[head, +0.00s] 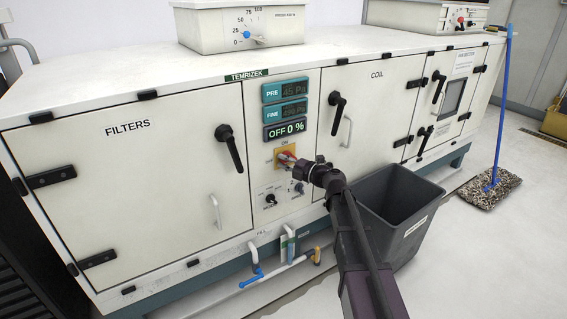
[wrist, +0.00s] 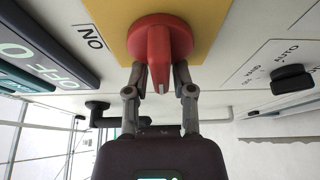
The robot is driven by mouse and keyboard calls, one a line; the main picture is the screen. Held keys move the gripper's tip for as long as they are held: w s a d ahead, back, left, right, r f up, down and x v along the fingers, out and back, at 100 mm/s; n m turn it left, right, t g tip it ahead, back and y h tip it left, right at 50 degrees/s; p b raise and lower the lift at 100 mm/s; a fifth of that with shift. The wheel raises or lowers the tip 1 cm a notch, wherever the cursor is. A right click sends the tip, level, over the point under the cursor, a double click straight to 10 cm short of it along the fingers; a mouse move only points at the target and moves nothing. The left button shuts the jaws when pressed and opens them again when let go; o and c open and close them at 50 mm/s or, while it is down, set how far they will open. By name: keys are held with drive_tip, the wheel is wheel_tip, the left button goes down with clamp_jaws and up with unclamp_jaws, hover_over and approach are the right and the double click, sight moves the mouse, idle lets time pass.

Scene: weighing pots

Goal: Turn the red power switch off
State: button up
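The red power switch (head: 284,155) is a round knob with a raised handle on a yellow plate (head: 292,150), in the cabinet's middle panel. It shows large in the wrist view (wrist: 150,40), where the ON label (wrist: 90,37) lies to its left. The handle runs up and down in that view, not toward the ON label. My gripper (wrist: 160,78) has one finger on each side of the handle and looks closed on it, though contact is hard to see. In the head view my gripper (head: 298,163) partly covers the switch. The display (head: 286,131) above reads OFF 0 %.
Small selector knobs (head: 270,199) sit below the switch. Black door handles (head: 229,148) stick out on both sides. A grey bin (head: 420,205) stands right of my arm, and pipes (head: 262,276) run low in front. A blue mop (head: 497,150) leans further right.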

drive_tip(key=shift+d, duration=0.1)
idle(0.3)
drive_tip(key=shift+s+d, duration=0.4)
drive_tip(key=shift+d, duration=0.15)
drive_tip(key=v, duration=1)
drive_tip(key=shift+d, duration=0.3)
drive_tip(key=shift+s, duration=0.1)
